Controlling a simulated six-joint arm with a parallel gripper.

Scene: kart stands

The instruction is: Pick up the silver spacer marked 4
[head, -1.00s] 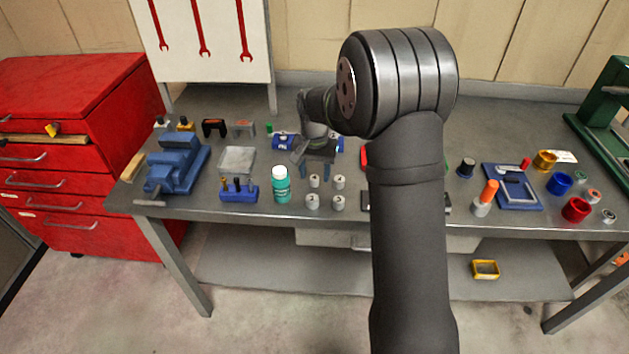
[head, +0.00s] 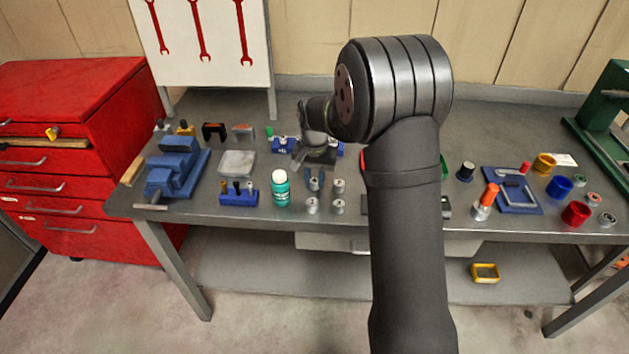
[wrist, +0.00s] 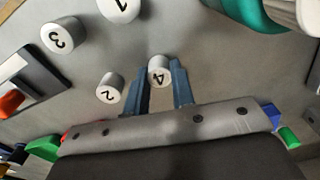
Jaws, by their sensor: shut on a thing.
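The silver spacer marked 4 (wrist: 160,72) stands between the two blue fingers of my gripper (wrist: 160,84) in the wrist view, its numbered top showing. The fingers are shut on its sides. In the head view my gripper (head: 315,180) points down at the bench around this spacer (head: 314,185); I cannot tell any gap under it. The spacer marked 2 (wrist: 109,88) stands close beside the left finger. The spacers marked 3 (wrist: 60,37) and 1 (wrist: 120,8) stand farther off, 1 partly cut by the frame edge.
A green bottle with a white cap (head: 281,188) stands left of the spacers. A blue holder (head: 239,194) and a blue vise (head: 175,168) are farther left. My arm hides part of the bench (head: 390,218) to the right.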

